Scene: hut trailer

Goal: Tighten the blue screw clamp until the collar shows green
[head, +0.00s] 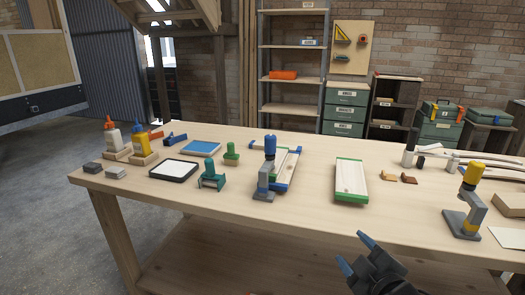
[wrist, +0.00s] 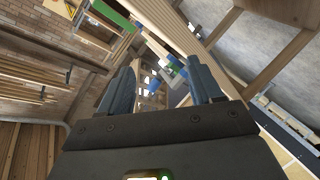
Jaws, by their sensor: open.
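The blue screw clamp (head: 264,181) stands upright on the workbench, with a blue knob (head: 270,145) on top of a grey body. The collar's colour is too small to tell. My gripper (head: 352,248) is open and empty, in front of the bench's near edge, to the right of the clamp and apart from it. In the wrist view, what seems to be the clamp (wrist: 174,72) shows small between my two spread fingers.
A similar clamp with a yellow top (head: 464,203) stands at the right. A green-edged board (head: 351,180), a teal tool (head: 211,177), a green stamp (head: 231,153), a black-framed pad (head: 174,169) and glue bottles (head: 140,140) share the workbench (head: 310,215). The front middle is clear.

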